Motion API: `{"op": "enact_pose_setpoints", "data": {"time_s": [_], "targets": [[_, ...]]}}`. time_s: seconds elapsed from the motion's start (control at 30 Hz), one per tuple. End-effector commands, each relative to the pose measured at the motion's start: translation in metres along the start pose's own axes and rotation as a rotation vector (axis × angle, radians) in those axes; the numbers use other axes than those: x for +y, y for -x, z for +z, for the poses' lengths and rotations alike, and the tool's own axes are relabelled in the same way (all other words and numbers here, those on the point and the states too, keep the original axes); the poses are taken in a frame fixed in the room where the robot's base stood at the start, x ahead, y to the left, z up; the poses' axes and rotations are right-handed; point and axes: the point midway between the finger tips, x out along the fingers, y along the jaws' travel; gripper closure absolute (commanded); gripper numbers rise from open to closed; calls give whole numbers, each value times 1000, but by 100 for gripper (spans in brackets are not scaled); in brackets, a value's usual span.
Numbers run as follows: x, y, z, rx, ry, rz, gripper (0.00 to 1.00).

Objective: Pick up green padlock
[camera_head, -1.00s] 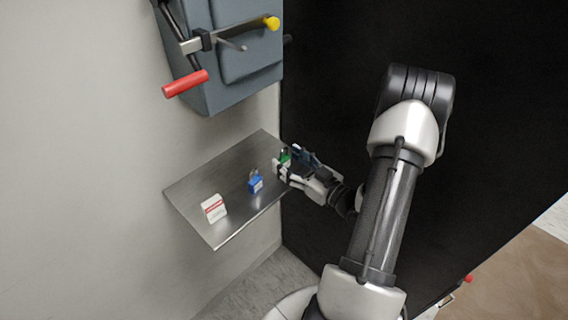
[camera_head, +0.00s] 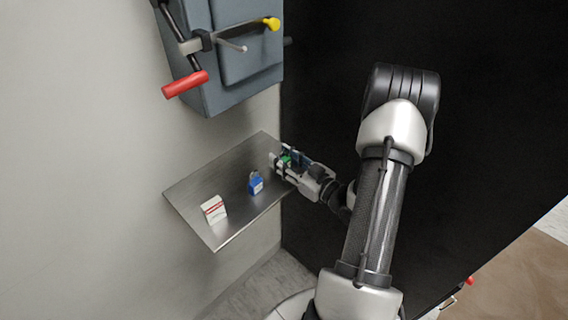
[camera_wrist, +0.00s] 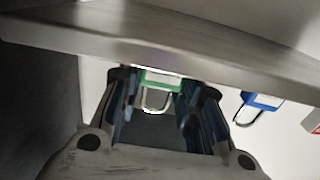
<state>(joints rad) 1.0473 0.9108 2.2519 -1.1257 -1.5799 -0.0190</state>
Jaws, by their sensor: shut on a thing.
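The green padlock (camera_head: 285,161) is at the far right end of the metal shelf (camera_head: 200,190), between the fingers of my gripper (camera_head: 284,164). In the wrist view the green padlock (camera_wrist: 160,82) shows its green body and metal shackle between the two fingers of my gripper (camera_wrist: 156,92), which is shut on it. Part of the padlock is hidden by the fingers in the head view. I cannot tell whether it still touches the shelf.
A blue padlock (camera_head: 256,184) stands beside the gripper on the shelf; it also shows in the wrist view (camera_wrist: 262,101). A white and red box (camera_head: 214,209) stands nearer the front. A grey cabinet (camera_head: 235,75) with red and yellow handles hangs above. A black panel (camera_head: 340,60) is on the right.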

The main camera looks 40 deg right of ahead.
Motion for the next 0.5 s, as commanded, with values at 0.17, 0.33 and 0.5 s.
{"op": "enact_pose_setpoints", "data": {"time_s": [0.17, 0.33, 0.5], "targets": [[0, 0, 0, 0, 0, 0, 92], [0, 0, 0, 0, 0, 0, 93], [0, 0, -4, 1, 1, 0, 93]]}}
